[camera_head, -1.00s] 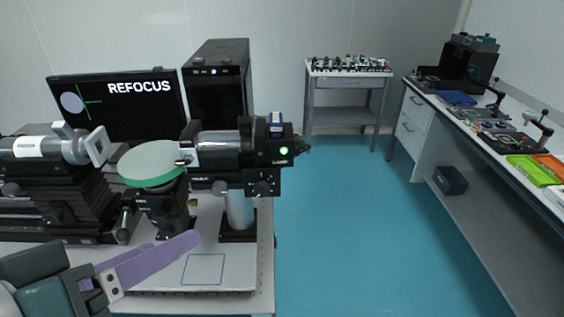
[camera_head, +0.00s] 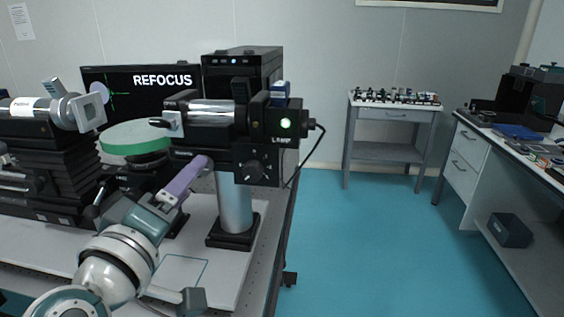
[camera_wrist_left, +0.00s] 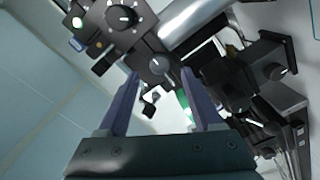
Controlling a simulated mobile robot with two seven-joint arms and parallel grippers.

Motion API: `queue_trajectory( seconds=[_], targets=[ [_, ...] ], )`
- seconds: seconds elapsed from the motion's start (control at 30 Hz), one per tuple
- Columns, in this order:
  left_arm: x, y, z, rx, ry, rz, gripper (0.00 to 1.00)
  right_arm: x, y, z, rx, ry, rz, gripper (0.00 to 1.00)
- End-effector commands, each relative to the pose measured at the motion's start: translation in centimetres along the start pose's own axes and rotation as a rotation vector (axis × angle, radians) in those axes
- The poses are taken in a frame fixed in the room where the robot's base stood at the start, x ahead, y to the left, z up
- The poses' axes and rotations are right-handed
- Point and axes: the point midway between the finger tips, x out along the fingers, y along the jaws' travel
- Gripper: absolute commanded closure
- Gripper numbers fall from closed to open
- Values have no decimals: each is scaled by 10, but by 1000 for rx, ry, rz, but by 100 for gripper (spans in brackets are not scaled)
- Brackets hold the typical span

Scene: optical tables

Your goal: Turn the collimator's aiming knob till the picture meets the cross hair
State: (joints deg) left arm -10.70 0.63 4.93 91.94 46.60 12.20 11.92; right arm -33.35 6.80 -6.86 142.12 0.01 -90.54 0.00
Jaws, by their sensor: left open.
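The collimator (camera_head: 212,112), a black body with a silver barrel and a green light, stands on a post at the table's right side. A black knob with a white mark (camera_head: 251,172) is under its lamp end. The monitor (camera_head: 150,104) reads REFOCUS; its green cross hair (camera_head: 113,94) is partly hidden by the left instrument, and the picture beside it is hard to see. My left gripper (camera_head: 196,168) is open, its purple fingers just below the collimator. In the left wrist view, a small round knob (camera_wrist_left: 160,66) shows beyond and between the fingertips. My right gripper is out of view.
A green-topped round stage (camera_head: 137,138) stands left of the collimator. Another optical instrument (camera_head: 35,118) is at the far left. A black computer tower (camera_head: 242,68) stands behind. A lamp cable (camera_head: 312,155) hangs at the right.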

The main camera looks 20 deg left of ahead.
Motion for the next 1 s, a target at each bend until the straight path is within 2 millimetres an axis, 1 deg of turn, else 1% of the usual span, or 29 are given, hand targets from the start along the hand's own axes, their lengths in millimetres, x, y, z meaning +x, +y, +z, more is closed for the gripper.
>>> queue_trajectory(
  seconds=[0.03, 0.1, 0.23, 0.37, 0.6, 1.0],
  targets=[
    [9, 1, 0, 1, 1, 1, 33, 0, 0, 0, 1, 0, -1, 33],
    [19, 0, 0, 1, 1, 1, 33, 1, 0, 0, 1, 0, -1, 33],
    [31, 0, 0, 1, 0, 0, 33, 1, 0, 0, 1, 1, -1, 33],
    [36, 0, 0, 0, -1, 0, 33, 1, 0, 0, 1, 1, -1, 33],
    [36, 0, 0, 1, -1, 0, 34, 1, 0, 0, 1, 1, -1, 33],
    [36, 0, 0, 1, -1, 0, 79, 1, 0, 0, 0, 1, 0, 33]
  ],
)
